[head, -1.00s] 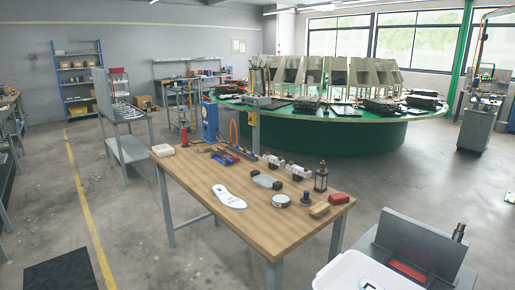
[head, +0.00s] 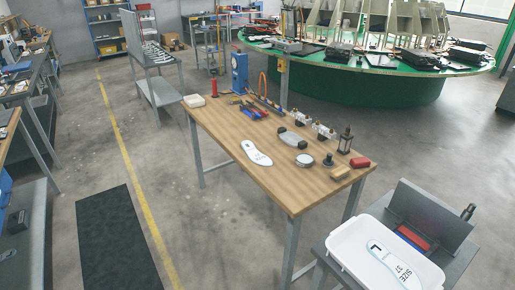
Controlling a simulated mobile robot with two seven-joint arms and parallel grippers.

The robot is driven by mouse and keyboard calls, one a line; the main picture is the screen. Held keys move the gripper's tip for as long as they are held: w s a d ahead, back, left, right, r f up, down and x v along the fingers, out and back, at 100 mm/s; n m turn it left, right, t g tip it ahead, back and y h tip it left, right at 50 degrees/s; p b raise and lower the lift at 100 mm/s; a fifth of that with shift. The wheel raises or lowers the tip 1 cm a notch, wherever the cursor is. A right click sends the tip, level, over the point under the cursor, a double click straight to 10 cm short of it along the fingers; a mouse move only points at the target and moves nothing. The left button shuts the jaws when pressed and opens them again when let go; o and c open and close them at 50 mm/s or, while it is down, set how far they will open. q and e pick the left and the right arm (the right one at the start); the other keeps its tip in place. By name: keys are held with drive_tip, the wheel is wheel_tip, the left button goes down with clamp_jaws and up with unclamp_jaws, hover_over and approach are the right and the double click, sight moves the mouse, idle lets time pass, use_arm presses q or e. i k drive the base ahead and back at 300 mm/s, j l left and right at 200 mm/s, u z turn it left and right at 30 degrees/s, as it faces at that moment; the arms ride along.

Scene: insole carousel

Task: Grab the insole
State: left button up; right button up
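A white insole (head: 257,153) lies flat on the wooden table (head: 222,148), near its front left part. Another white insole (head: 394,264), printed with "L" and "SIZE 37", lies in a white bin (head: 345,245) at the lower right. Neither of my grippers shows in the head view.
Tools, a grey oval part (head: 292,139), a round tin (head: 305,160), a lantern (head: 345,139) and a red block (head: 360,163) share the table. A grey metal stand (head: 432,219) rises behind the bin. A green carousel (head: 380,85) stands behind. Floor left of the table is clear around a black mat (head: 118,240).

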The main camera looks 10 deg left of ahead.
sight(259, 157)
drive_tip(key=i+j+u, duration=0.15)
drive_tip(key=i+j, duration=0.2)
drive_tip(key=i+j+u, duration=0.15)
drive_tip(key=i+j, duration=0.15)
drive_tip(key=i, duration=0.3)
drive_tip(key=i+j+u, duration=0.15)
drive_tip(key=i, duration=0.35)
drive_tip(key=i+j+u, duration=0.15)
drive_tip(key=i+j, duration=0.15)
drive_tip(key=i, duration=0.25)
